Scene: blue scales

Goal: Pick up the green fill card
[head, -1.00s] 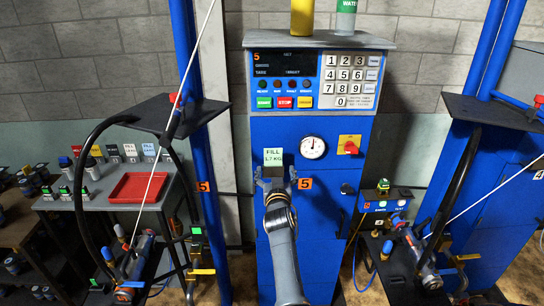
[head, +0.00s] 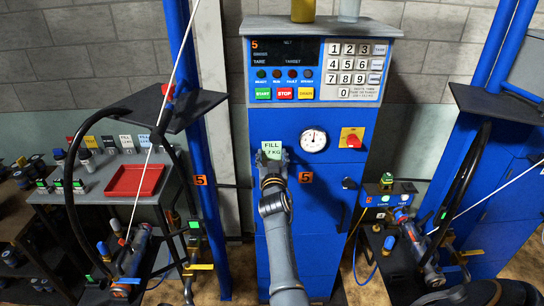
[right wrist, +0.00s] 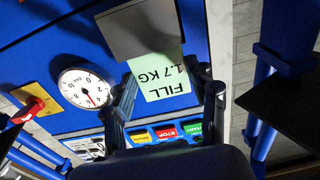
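The green fill card (head: 271,146), marked FILL 1.7 KG, is held upright on the blue cabinet's front, left of the round gauge. It shows upside down in the right wrist view (right wrist: 163,76), where its lower-edge region meets a grey plate (right wrist: 142,30). My right gripper (head: 271,157) is at the card, its fingers covering the card's lower part in the head view. In the right wrist view the fingers (right wrist: 165,85) stand apart, one on each side of the card; contact is unclear. My left gripper is not in view.
The blue cabinet (head: 330,220) carries a keypad (head: 355,68), coloured buttons, a gauge (head: 314,140) and a red knob (head: 353,140). A red tray (head: 135,180) lies on the left table. Blue posts with black hoses stand at both sides.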

